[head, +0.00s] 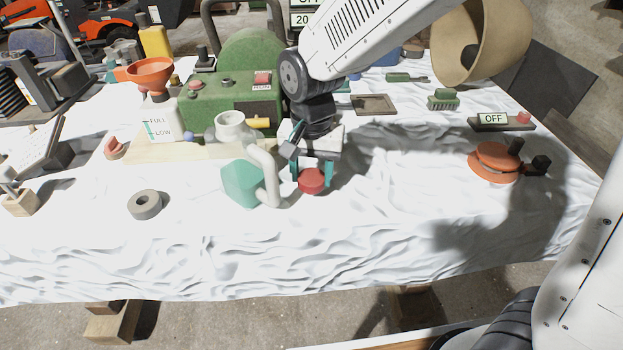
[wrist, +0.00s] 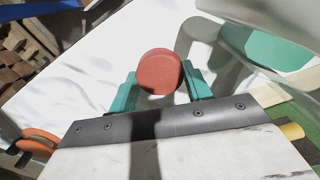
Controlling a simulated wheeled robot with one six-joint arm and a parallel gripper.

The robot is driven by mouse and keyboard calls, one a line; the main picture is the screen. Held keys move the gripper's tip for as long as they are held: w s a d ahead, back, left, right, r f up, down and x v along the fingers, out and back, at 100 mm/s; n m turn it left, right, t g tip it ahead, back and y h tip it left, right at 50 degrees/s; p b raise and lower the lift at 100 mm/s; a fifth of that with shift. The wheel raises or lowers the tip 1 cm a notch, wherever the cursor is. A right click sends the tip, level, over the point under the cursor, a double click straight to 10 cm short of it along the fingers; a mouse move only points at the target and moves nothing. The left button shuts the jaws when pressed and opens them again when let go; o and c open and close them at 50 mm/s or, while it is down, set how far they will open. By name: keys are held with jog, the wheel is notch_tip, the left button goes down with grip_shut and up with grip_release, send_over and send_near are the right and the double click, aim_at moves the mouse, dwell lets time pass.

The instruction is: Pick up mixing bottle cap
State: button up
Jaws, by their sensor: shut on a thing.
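The red round cap (head: 312,181) is between the teal fingers of my gripper (head: 313,174), over the white-covered table in the head view. In the wrist view the cap (wrist: 159,72) sits between the two teal fingertips (wrist: 160,84), which are shut on its sides. Whether the cap touches the cloth is hard to tell.
A grey tape ring (head: 145,205) lies to the left. The green machine (head: 225,105), an orange funnel (head: 151,72) and a white container (head: 161,125) stand behind. An orange round device (head: 495,160) is at the right. The front cloth (head: 330,235) is clear.

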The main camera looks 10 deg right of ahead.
jog(key=s+d+r, duration=0.2)
jog(key=s, duration=1.4)
jog(key=shift+r, duration=0.25)
